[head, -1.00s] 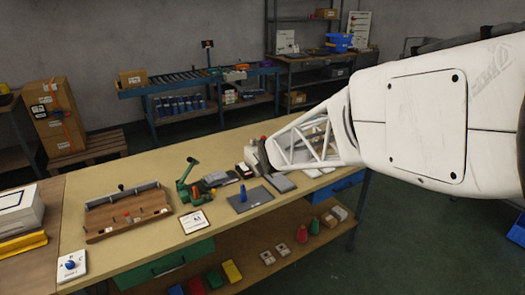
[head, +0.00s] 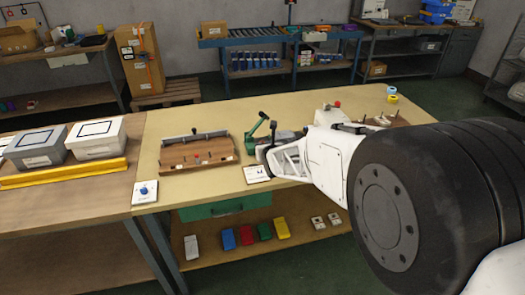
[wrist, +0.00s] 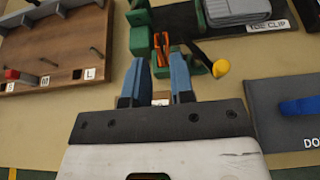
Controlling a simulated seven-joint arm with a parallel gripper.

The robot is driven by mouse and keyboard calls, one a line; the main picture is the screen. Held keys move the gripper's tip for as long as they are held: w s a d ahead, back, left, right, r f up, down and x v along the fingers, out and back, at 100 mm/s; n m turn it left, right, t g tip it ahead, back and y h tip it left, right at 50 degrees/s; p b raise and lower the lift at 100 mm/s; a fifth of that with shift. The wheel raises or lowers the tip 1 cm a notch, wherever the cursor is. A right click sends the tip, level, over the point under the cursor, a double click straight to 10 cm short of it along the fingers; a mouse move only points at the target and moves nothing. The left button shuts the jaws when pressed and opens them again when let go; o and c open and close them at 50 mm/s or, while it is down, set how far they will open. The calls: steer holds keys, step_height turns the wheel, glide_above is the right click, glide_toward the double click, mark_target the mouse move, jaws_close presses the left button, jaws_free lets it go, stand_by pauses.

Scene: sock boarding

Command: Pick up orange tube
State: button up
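In the wrist view a small orange piece (wrist: 161,42) shows just beyond my fingertips, within a green device (wrist: 143,42). I cannot tell if it is the orange tube or part of the device. My gripper (wrist: 159,65) has two blue fingers spread apart with an empty gap between them. In the head view my gripper (head: 267,157) is over the bench beside the green device (head: 260,128). The device's lever has a yellow knob (wrist: 221,68) in the wrist view. No orange tube is clearly visible in the head view.
A wooden peg board (head: 197,152) is left of the green device. In the wrist view a grey mat (wrist: 300,92) with a blue piece (wrist: 299,106) lies right, below a "TOE CLIP" label (wrist: 268,25).

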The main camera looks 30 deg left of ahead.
steer(key=shift+w, duration=0.1)
stand_by(0.3)
steer(key=shift+x, duration=1.2)
steer(key=shift+w+a, duration=0.1)
steer(key=shift+x, duration=2.45)
jaws_close()
